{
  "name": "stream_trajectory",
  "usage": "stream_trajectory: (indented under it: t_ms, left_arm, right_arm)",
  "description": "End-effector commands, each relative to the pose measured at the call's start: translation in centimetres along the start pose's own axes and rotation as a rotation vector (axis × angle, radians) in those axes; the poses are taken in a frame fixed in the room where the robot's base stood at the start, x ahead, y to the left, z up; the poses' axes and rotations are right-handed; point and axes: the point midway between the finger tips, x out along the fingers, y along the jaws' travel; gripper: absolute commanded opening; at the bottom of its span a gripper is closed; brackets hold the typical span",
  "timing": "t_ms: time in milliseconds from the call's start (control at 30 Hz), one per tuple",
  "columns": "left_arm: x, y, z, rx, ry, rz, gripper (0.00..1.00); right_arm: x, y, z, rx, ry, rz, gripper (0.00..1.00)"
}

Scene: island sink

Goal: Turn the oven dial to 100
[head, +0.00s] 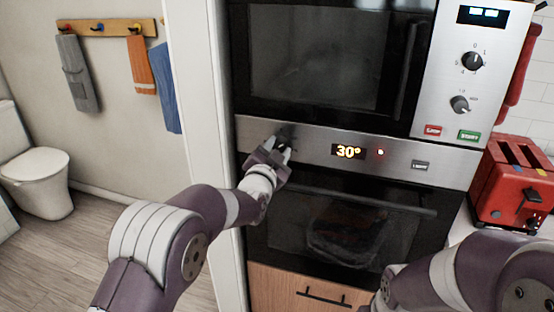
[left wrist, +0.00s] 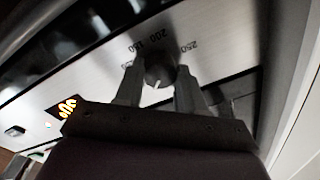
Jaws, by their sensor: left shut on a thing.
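The oven's control panel (head: 310,146) is a steel strip with a lit display (head: 348,152) reading 30°. My left gripper (head: 281,146) is at the left part of this panel and largely covers the dial in the head view. In the left wrist view, the round dial (left wrist: 159,70) sits between the two fingers of my left gripper (left wrist: 159,85), which is shut on it. My right gripper is out of view.
A microwave (head: 330,60) with its own knobs is above the panel. The dark oven door (head: 400,225) with a handle is below it. A red toaster (head: 512,185) stands at the right. A white wall edge (head: 205,150) rises close to the left of the oven.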

Motion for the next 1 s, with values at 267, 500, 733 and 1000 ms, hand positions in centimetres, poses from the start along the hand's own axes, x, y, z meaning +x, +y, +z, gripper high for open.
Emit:
stream_trajectory:
  t_ms: [267,500,733,1000]
  left_arm:
    - [0.0,0.2,0.3,0.134,0.004,0.003,0.08]
    - [0.0,0.1,0.2,0.185,0.006,0.004,0.08]
    - [0.0,0.1,0.1,0.193,0.006,0.005,0.08]
    - [0.0,0.1,0.1,0.193,0.006,0.005,0.55]
  right_arm:
    - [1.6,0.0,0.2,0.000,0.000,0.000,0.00]
    - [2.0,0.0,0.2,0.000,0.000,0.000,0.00]
    - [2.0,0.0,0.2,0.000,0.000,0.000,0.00]
    - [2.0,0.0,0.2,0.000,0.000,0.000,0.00]
